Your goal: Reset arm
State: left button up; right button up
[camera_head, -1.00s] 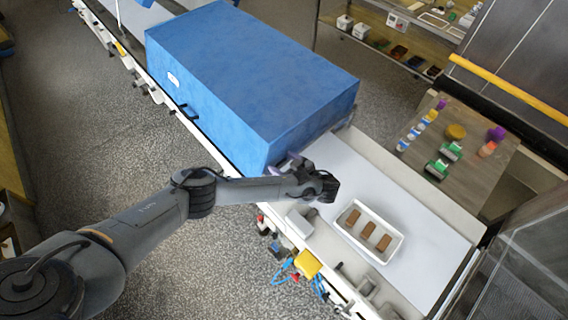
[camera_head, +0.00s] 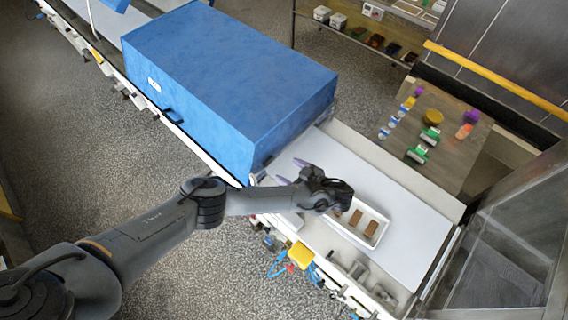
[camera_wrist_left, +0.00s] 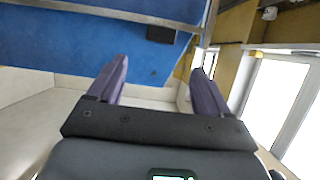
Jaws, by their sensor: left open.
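My left gripper (camera_head: 291,171) is over the white belt, just off the near right end of the blue box. Its two purple fingers are spread apart with nothing between them, and they point toward the box. In the left wrist view the open fingers (camera_wrist_left: 160,68) have the blue box wall (camera_wrist_left: 80,40) ahead of them. A white tray (camera_head: 372,242) with brown bars (camera_head: 367,228) lies on the belt behind my wrist, which hides the tray's left part. My right gripper is not in view.
The large blue box (camera_head: 220,80) stands over the belt (camera_head: 405,200). A side table (camera_head: 455,150) at the right holds colored bottles and green-handled items. A yellow part (camera_head: 301,254) and blue hoses are at the belt's near edge. The belt right of the tray is clear.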

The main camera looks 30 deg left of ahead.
pick_arm(q)
jog(key=shift+d+r, duration=0.1)
jog(key=shift+d, duration=0.25)
jog(key=s+d+f+m+g+h, duration=0.1)
jog(key=s+d+f+m+h, duration=0.2)
jog(key=s+d+m+h, duration=0.35)
jog(key=s+d+f+m+g+h, duration=0.1)
jog(key=s+d+f+m+h, duration=0.2)
jog(key=s+d, duration=0.55)
jog(key=s+a+r+m+t+h, duration=0.1)
jog(key=s+a+r+m, duration=0.3)
jog(key=a, duration=0.4)
jog(key=s+a+r+m+t+h, duration=0.2)
jog(key=s+a+r+m+h, duration=0.1)
jog(key=s+a+r, duration=0.4)
jog(key=shift+s+a+m, duration=0.4)
jog(key=shift+a+m, duration=0.05)
jog(key=shift+m, duration=0.3)
